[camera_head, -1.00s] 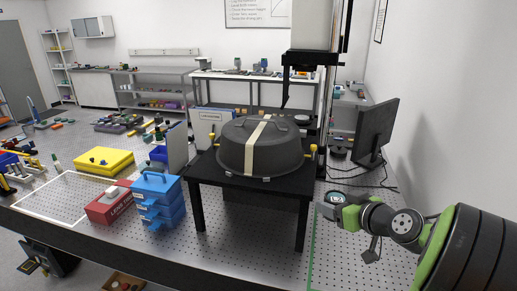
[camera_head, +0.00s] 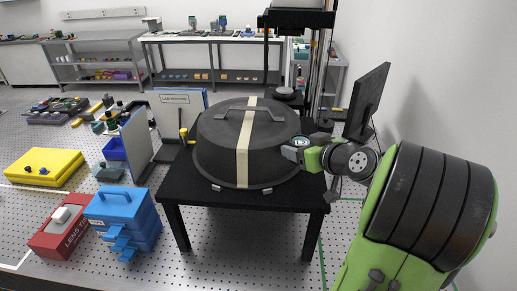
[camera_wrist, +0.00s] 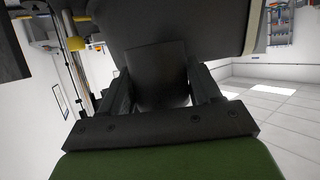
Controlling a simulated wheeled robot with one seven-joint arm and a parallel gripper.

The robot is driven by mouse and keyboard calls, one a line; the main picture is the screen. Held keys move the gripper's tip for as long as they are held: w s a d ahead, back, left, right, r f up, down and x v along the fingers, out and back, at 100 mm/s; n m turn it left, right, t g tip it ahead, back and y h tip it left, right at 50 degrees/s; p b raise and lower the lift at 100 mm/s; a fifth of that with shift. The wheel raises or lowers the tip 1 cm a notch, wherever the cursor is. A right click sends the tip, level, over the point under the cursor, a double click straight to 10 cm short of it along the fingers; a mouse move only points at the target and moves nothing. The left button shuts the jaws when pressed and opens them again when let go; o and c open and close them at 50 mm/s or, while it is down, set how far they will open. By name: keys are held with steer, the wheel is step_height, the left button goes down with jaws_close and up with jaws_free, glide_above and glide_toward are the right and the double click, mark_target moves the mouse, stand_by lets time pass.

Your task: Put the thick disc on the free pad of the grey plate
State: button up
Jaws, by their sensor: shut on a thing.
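My gripper (camera_wrist: 158,72) shows in the wrist view with its two dark fingers closed on a dark, thick piece with a rounded edge, which looks like the thick disc (camera_wrist: 160,82). In the head view the end of my arm is by the right front of a big dark dome cover (camera_head: 215,150), and the held piece cannot be made out there. The dome also shows close beyond the fingers in the wrist view (camera_wrist: 215,25). I cannot make out the grey plate or its free pad.
The dome stands on a black table (camera_head: 190,208). A monitor (camera_head: 367,102) is to the right and a tall column stands behind. A blue drawer box (camera_head: 122,208), a red box (camera_head: 65,228) and a yellow case (camera_head: 45,167) are at left.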

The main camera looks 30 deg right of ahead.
steer(key=f, duration=0.1)
steer(key=s+f, duration=0.1)
steer(key=f, duration=0.1)
steer(key=shift+s+f, duration=0.35)
steer(key=f, duration=0.2)
steer(key=w+f, duration=0.1)
steer(key=f, duration=0.1)
steer(key=shift+w+f+b, duration=0.15)
steer(key=shift+f+b, duration=0.05)
steer(key=shift+b, duration=0.1)
steer(key=shift+s, duration=0.35)
steer(key=shift+w+f, duration=0.1)
steer(key=shift+f, duration=0.1)
steer(key=o, duration=1.2)
steer(key=shift+o, duration=0.3)
steer(key=shift+r, duration=0.1)
steer(key=shift+r, duration=0.15)
